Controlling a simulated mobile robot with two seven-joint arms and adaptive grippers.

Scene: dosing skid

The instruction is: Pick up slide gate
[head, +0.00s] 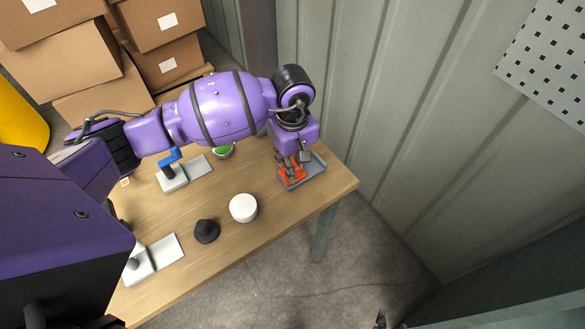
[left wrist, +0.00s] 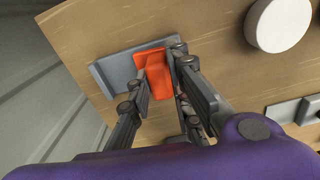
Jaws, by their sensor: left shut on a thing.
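The slide gate appears to be the orange piece (head: 296,174) on a flat grey plate (head: 316,168) at the right end of the table. My left gripper (head: 292,167) reaches down over it from above. In the left wrist view, the fingers of my left gripper (left wrist: 158,70) are closed on either side of the orange piece (left wrist: 153,66). The grey plate (left wrist: 112,75) shows beside and behind it, against the wooden tabletop. The fingers hide part of the orange piece. I cannot tell whether it is lifted. My right gripper is not in view.
On the wooden table (head: 275,212) stand a white disc (head: 243,208), a black knob (head: 206,231), a blue-handled part (head: 169,158) on a plate and a green-topped part (head: 223,151). A pale plate (head: 166,251) lies nearer. Cardboard boxes (head: 75,65) stand behind; a corrugated wall (head: 400,100) is right.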

